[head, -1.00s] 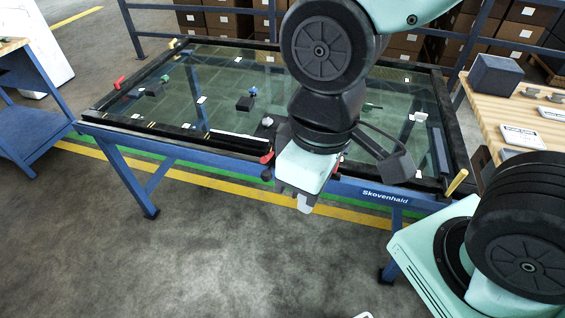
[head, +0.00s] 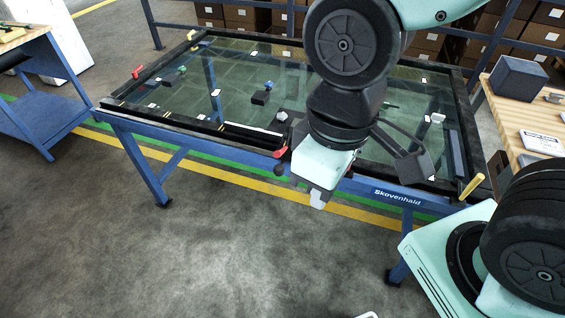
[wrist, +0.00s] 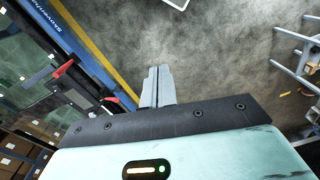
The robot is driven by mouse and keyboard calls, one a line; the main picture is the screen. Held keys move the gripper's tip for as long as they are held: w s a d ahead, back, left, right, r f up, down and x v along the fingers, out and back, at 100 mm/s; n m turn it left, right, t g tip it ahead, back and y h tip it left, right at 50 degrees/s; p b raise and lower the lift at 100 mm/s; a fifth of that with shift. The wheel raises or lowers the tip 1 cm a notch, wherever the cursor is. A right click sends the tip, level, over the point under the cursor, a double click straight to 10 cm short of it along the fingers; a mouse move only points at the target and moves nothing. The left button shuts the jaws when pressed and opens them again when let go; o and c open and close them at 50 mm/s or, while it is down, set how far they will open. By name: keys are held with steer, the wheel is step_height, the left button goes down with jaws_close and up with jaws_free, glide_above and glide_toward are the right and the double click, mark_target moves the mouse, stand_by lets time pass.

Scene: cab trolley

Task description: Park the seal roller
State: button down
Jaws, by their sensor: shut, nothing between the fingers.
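My gripper (head: 318,200) points down just off the near edge of the blue glass table (head: 350,185). Its fingers are shut together and empty. In the wrist view the gripper (wrist: 157,88) hangs over bare grey floor, with the table at left. A red-handled piece (head: 282,152) with a dark knob sits on the table's near rim, just left of the gripper; red handles also show in the wrist view (wrist: 73,66). I cannot tell whether this is the seal roller or a clamp. My arm hides part of the glass.
A wooden bench (head: 510,115) at right holds a dark blue box (head: 518,79) and a white label card (head: 541,142). A blue workbench (head: 35,100) stands at left. Small dark blocks (head: 262,98) lie on the glass.

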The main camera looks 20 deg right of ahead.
steer(key=c, duration=1.5)
jaws_free()
steer(key=shift+f, duration=0.15)
steer(key=o, duration=0.5)
steer(key=w+f+n+h+b, duration=0.1)
steer(key=f+n, duration=0.1)
steer(key=f, duration=0.1)
steer(key=w+a+f+n+g+h+b, duration=0.1)
steer(key=w+f+b, duration=0.1)
steer(key=f, duration=0.2)
steer(key=w+a+f+n+h+b, duration=0.1)
steer(key=w+f+n+h, duration=0.1)
steer(key=f, duration=0.1)
steer(key=shift+w+a+f+n+g+b, duration=0.2)
steer(key=shift+a+f+n+g+b, duration=0.1)
steer(key=shift+g+b, duration=0.1)
steer(key=n+t+h+b, duration=0.8)
steer(key=n+t+h, duration=0.2)
steer(key=n+t, duration=0.4)
glide_toward(278, 170)
steer(key=shift+n+g, duration=0.3)
steer(key=shift+n, duration=0.1)
steer(key=p+x, duration=0.1)
steer(key=x, duration=0.2)
steer(key=p+x, duration=0.1)
steer(key=x, duration=0.3)
steer(key=f+p+x, duration=0.1)
steer(key=x, duration=0.3)
steer(key=shift+w+a, duration=0.15)
steer(key=shift+w, duration=0.15)
